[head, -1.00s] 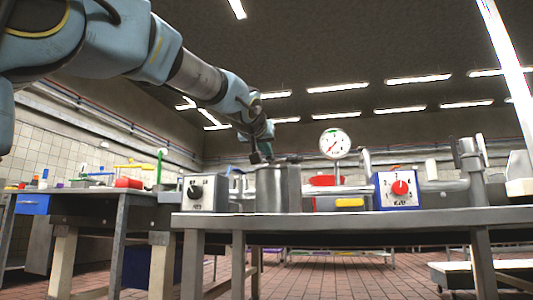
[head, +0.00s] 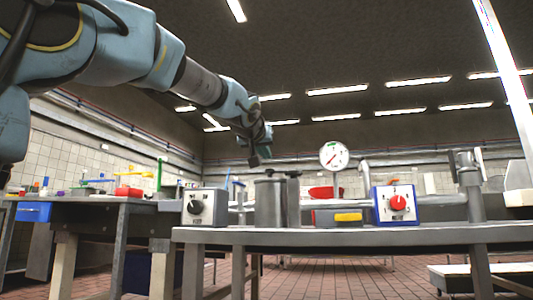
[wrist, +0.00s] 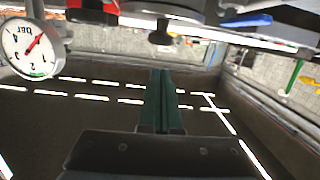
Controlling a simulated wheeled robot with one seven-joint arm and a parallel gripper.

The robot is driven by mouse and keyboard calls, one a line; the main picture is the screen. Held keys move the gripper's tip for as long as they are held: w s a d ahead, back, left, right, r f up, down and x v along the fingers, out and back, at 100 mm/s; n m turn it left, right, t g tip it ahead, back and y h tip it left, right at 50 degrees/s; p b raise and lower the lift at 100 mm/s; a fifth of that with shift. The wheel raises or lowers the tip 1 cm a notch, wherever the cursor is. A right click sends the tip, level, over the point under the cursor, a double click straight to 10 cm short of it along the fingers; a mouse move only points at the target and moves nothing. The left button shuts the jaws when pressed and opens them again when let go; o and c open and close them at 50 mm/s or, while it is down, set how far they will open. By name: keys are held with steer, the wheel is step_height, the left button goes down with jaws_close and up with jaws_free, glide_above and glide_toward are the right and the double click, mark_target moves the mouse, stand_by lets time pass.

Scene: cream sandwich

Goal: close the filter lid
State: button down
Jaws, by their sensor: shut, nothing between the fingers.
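The filter is probably the grey metal cylinder (head: 269,204) on the near table, with a narrower dark grey upright part directly behind its right side. A flat dark cap (head: 288,172) tops that part; whether it is the filter lid, and whether the lid is open or shut, I cannot tell. My gripper (head: 254,161) is just above and left of the cylinder's top, apart from it. In the wrist view its shut green fingers (wrist: 165,95) hold nothing. A dark knob (wrist: 160,36) on a grey round piece shows beyond them at the top, not touched.
A white box with a black dial (head: 196,206) stands left of the cylinder. A blue-framed box with a red knob (head: 397,204), a round gauge (head: 334,156) and pipes stand to the right. A red bowl-like thing (head: 325,193) is behind.

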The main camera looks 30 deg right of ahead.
steer(key=s+a+f, duration=0.2)
steer(key=s+a, duration=0.4)
steer(key=s, duration=0.1)
steer(key=shift+a+f, duration=0.2)
steer(key=shift+f, duration=0.05)
